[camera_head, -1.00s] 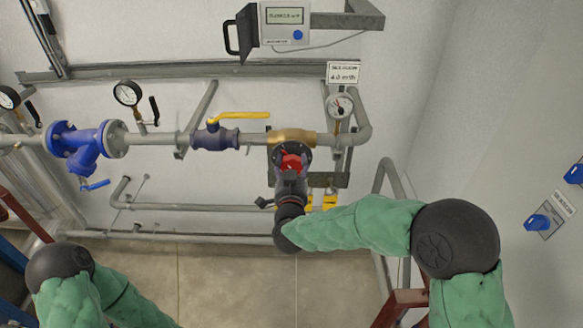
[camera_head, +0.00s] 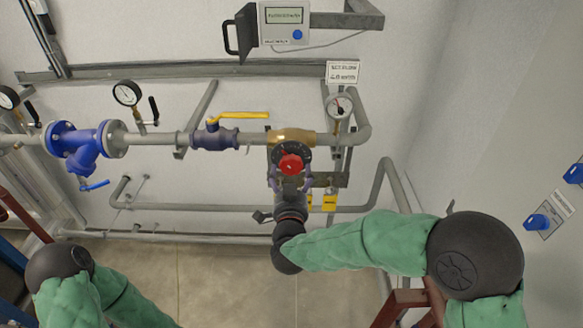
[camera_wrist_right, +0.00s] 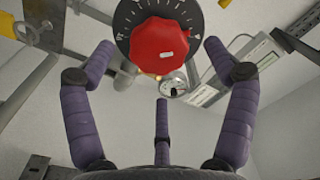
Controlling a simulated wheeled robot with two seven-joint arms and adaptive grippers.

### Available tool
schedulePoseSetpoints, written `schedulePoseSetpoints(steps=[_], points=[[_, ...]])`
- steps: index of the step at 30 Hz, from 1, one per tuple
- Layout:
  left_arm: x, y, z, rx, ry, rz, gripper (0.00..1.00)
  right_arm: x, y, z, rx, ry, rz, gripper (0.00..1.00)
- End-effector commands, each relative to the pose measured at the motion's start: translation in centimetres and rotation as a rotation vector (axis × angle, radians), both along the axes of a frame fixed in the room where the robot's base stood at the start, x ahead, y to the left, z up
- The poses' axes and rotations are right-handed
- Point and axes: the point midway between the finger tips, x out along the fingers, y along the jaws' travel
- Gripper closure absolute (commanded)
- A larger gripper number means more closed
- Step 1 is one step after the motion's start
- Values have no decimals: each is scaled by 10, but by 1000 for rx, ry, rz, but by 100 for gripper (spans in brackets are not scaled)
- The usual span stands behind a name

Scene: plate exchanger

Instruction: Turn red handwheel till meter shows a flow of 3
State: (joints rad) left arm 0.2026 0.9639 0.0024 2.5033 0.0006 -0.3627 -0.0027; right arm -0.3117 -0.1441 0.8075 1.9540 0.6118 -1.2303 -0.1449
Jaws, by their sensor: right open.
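The red handwheel (camera_head: 291,164) sits on a brass valve body (camera_head: 292,136) in the pipe run. Behind it is a dark round scale with white marks (camera_wrist_right: 129,22). My right gripper (camera_head: 290,178) is open just below the handwheel. In the right wrist view, the fingers of the right gripper (camera_wrist_right: 160,48) are spread either side of the red handwheel (camera_wrist_right: 166,48), with a gap to it. The digital meter (camera_head: 284,16) hangs on the wall above; its reading is too small to read. My left arm shows at lower left, its gripper out of view.
A round gauge (camera_head: 339,106) and a small sign (camera_head: 342,72) are right of the valve. A yellow lever (camera_head: 238,115) and a blue strainer (camera_head: 82,145) are on the pipe to the left. Yellow fittings (camera_head: 329,200) sit below right. Floor below is clear.

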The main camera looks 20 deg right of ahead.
Motion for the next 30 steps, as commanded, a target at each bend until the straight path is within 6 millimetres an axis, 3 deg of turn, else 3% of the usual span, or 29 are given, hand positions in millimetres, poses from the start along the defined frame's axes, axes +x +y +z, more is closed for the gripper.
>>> schedulePoseSetpoints(steps=[6, 12, 30], points=[[0, 0, 0, 0, 0, 0, 60, -41, 12, 1, 0, -2, 2, 14], [0, 0, 0, 0, 0, 0, 60, -62, 18, 1, 0, -3, 1, 14], [0, 0, 0, 0, 0, 0, 60, -68, 19, 0, 0, -1, -2, 14]])
